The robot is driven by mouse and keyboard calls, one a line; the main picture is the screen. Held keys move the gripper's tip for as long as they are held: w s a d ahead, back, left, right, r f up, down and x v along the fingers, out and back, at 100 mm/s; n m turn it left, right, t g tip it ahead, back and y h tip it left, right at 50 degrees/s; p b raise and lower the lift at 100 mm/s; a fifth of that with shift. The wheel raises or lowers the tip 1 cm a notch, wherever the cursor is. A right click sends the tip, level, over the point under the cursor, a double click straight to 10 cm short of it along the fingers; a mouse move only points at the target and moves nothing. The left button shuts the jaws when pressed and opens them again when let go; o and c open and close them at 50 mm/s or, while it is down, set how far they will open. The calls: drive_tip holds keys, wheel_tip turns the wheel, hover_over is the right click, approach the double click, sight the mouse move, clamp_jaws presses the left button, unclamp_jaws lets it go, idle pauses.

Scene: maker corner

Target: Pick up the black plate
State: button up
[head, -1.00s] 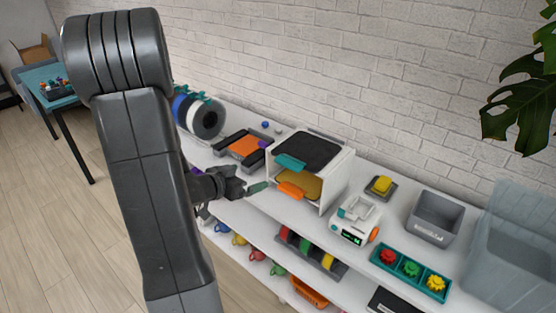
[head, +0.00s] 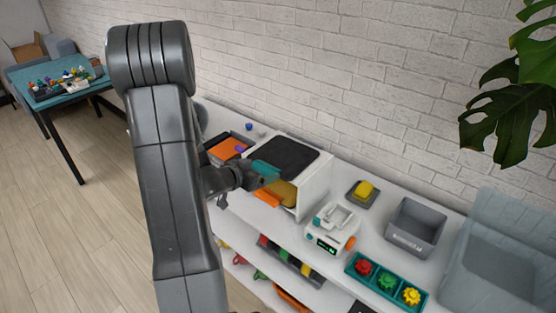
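The black plate (head: 283,156) lies flat in the top of a white open-fronted rack (head: 315,190). A teal tab (head: 264,168) sticks out at its front left edge. Below it, inside the rack, is a gold plate (head: 284,193) with an orange tab (head: 267,199). My gripper (head: 258,181) is at the rack's left front, beside the teal tab and above the orange one. Its fingers are small and overlap the tab in the picture, so I cannot tell whether they touch it or how far they are apart.
Left of the rack is a dark tray with an orange plate (head: 226,148). Right of it are a white device (head: 333,230), a yellow block (head: 365,189), a grey bin (head: 415,226) and a teal tray of gears (head: 352,266). A brick wall stands behind.

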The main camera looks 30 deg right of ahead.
drive_tip(key=shift+c, duration=1.2)
drive_tip(key=shift+r, duration=0.1)
wheel_tip(320, 180, up, 10)
drive_tip(key=p, duration=0.1)
